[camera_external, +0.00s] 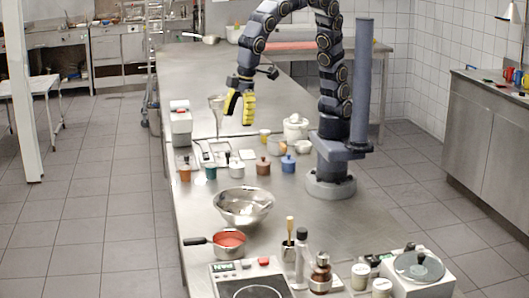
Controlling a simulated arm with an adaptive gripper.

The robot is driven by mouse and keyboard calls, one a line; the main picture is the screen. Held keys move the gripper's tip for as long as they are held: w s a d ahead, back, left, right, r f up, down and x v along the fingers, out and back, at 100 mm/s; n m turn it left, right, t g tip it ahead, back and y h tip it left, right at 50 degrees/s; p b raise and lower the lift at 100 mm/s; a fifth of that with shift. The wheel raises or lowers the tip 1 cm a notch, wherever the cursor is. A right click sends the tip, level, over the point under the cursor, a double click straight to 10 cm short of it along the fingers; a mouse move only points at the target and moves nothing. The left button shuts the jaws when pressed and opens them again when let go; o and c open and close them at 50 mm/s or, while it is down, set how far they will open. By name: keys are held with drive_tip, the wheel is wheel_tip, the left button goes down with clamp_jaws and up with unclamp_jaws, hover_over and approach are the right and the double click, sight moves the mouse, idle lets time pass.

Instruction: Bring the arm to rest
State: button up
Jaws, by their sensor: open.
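My gripper (240,106) has yellow fingers and points down above the steel table (190,222). It is open, and I see nothing held between its fingers. It hangs left of my base, next to a metal funnel-like vessel (216,104); I cannot tell whether they touch.
Several small pots, including a blue one (288,164), stand below my gripper. A metal bowl (243,205), a red-filled pan (229,241), a hotplate (250,285) and bottles crowd the front. The table's far part looks mostly clear.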

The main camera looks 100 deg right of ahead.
drive_tip(key=s+d+m+g, duration=0.1)
drive_tip(key=s+d+m, duration=0.1)
drive_tip(key=s+d, duration=0.5)
drive_tip(key=s+d+m+g, duration=0.2)
drive_tip(key=s+d, duration=0.6)
drive_tip(key=d, duration=0.6)
drive_tip(key=shift+f, duration=0.3)
drive_tip(key=shift+o, duration=1.2)
drive_tip(key=s+d+f+m+g, duration=0.1)
drive_tip(key=s+d, duration=0.1)
drive_tip(key=s, duration=0.4)
drive_tip(key=shift+s+f, duration=0.3)
drive_tip(key=o, duration=0.5)
drive_tip(key=shift+s+d, duration=0.15)
drive_tip(key=shift+d, duration=0.05)
drive_tip(key=shift+o, duration=0.2)
drive_tip(key=w+d+r+t, duration=0.1)
drive_tip(key=w+d+r, duration=0.2)
drive_tip(key=w+d, duration=0.55)
drive_tip(key=w+d+r+t, duration=0.15)
drive_tip(key=w+d, duration=0.35)
drive_tip(key=w, duration=0.7)
drive_tip(key=w+d+h, duration=0.2)
drive_tip(key=w+d, duration=0.2)
drive_tip(key=d, duration=0.7)
wheel_tip(320, 180, down, 10)
drive_tip(key=d, duration=0.1)
drive_tip(key=shift+s+d+r+g, duration=0.15)
drive_tip(key=shift+d+g, duration=0.2)
